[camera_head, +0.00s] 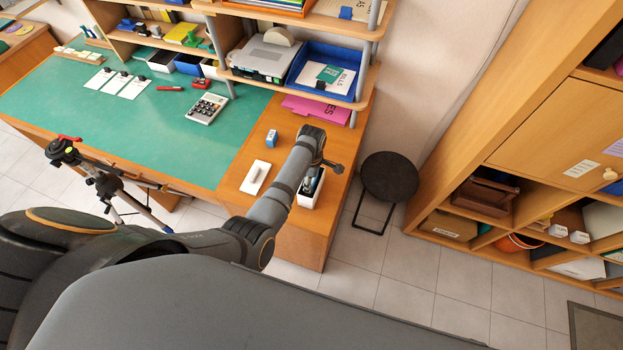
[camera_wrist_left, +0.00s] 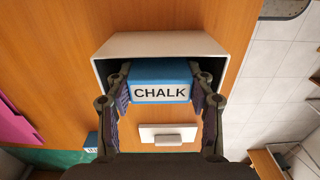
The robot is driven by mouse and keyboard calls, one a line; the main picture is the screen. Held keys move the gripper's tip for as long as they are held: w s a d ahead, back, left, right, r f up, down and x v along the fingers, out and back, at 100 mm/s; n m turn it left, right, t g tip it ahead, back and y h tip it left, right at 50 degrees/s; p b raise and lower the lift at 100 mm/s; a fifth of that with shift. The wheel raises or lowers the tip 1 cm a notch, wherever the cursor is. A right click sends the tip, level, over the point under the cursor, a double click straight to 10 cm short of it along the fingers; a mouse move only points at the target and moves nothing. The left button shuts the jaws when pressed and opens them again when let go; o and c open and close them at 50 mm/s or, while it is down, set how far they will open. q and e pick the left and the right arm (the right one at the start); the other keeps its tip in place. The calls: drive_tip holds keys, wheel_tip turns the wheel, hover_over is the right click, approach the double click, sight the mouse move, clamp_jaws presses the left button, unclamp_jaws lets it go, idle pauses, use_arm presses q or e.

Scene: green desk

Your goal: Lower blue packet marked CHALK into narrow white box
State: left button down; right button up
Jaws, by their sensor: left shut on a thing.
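The blue packet marked CHALK (camera_wrist_left: 160,93) is between the fingers of my left gripper (camera_wrist_left: 161,84), shut on its two sides. Its white label faces the wrist camera. The narrow white box (camera_wrist_left: 160,42) is right at the packet in the left wrist view; its rim shows above and beside the packet. How deep the packet sits cannot be told. In the head view the white box (camera_head: 306,202) stands on the wooden desk end, with my left gripper (camera_head: 312,182) at its mouth. The packet is not clearly visible there. My right gripper is not in view.
A white plate with a grip (camera_head: 255,177) lies left of the box. A small blue item (camera_head: 271,138) stands behind it. The shelf with a blue tray (camera_head: 325,72) rises at the back. A black stool (camera_head: 389,177) stands right of the desk. A calculator (camera_head: 206,108) lies on the green mat.

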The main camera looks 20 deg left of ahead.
use_arm(q)
drive_tip(key=shift+f+b, duration=1.35)
drive_tip(key=shift+f, duration=0.7)
drive_tip(key=shift+c, duration=2.1)
unclamp_jaws()
drive_tip(key=shift+r, duration=0.1)
wheel_tip(320, 180, up, 8)
drive_tip(key=p, duration=0.9)
drive_tip(key=shift+r, duration=0.2)
drive_tip(key=shift+r+p, duration=1)
drive_tip(key=shift+r, duration=0.25)
